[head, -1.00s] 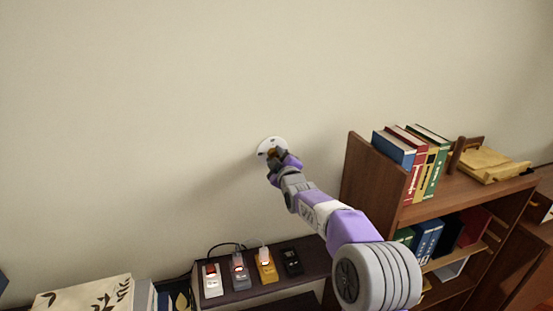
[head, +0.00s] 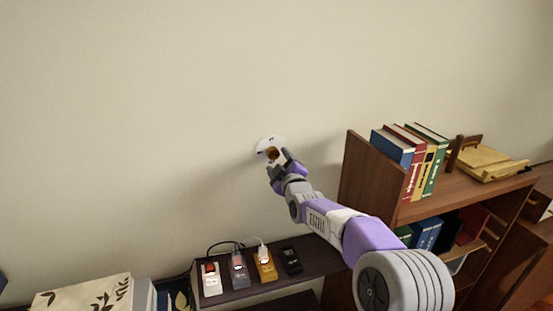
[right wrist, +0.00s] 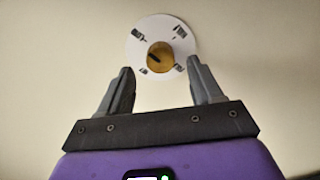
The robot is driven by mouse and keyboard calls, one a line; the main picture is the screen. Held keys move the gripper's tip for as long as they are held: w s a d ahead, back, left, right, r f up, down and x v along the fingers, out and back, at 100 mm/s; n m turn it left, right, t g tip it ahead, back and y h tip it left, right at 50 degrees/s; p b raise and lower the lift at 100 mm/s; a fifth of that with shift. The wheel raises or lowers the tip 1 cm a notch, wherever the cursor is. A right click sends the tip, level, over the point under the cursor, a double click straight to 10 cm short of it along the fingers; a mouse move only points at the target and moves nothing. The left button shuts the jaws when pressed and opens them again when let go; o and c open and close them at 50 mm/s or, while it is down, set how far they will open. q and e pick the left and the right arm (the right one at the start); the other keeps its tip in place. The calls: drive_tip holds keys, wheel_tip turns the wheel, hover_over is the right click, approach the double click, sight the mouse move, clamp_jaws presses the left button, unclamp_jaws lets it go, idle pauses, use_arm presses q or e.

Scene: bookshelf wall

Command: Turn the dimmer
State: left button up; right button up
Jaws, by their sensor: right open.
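The dimmer is a brass-coloured knob (right wrist: 160,56) with a dark mark, on a round white plate (right wrist: 146,28) with dark markings, fixed to the wall. In the head view the plate (head: 266,145) is partly hidden by my right gripper. My right gripper (right wrist: 161,82) is open and empty. In the right wrist view its two fingertips sit below the knob, one on each side, with the knob beyond them and clear of both. In the head view my right gripper (head: 279,163) is in front of the plate's lower right part. My left gripper is not in view.
Below the plate, a dark low shelf (head: 225,291) holds several small boxes with switches, such as a yellow one (head: 266,271). A brown bookcase (head: 470,199) with books stands to the right, close to my arm. The wall around the plate is bare.

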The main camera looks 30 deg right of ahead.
drive_tip(key=v, duration=0.3)
drive_tip(key=shift+s, duration=0.1)
idle(0.5)
